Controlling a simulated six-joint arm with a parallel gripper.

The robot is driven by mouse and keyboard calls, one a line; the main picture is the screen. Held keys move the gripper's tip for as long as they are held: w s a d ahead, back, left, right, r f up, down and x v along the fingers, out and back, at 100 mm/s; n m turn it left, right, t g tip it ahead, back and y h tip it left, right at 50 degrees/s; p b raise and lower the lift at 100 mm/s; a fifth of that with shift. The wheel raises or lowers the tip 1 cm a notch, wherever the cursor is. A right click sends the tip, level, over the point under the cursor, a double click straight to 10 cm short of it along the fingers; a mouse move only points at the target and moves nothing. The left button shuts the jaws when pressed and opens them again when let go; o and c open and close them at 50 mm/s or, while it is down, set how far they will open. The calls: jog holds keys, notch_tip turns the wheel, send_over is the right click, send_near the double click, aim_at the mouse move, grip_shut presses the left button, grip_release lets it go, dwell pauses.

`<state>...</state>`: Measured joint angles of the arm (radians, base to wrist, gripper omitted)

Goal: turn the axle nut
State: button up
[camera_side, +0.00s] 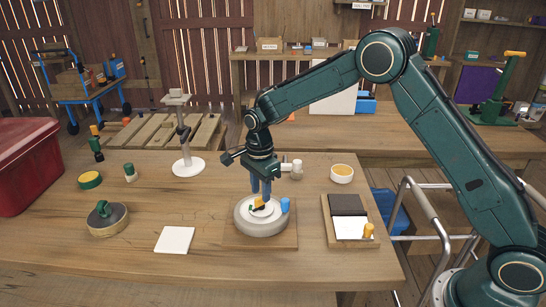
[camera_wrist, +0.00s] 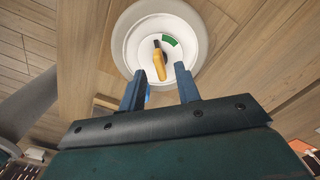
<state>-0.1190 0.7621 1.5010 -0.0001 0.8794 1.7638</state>
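The axle nut looks like a yellow bar (camera_side: 259,203) with a dark tip. It sits at the middle of a white round dial (camera_wrist: 145,33) on a grey round base (camera_side: 262,226). A green patch (camera_wrist: 170,41) marks the dial, and in the wrist view the bar's dark tip points up, just left of it. My gripper (camera_side: 260,192) is over the dial, pointing down. In the wrist view my gripper (camera_wrist: 161,70) has its blue fingers apart, one on each side of the yellow bar's lower end. I see no contact with the bar.
A blue peg (camera_side: 284,205) stands at the dial's right edge. A black-and-white tray (camera_side: 332,237) with a yellow knob is to the right. A white card (camera_side: 175,240), a green-handled round lid (camera_side: 107,219) and a red bin (camera_side: 25,165) are to the left.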

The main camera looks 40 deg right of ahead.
jog(key=shift+f, duration=0.8)
grip_shut()
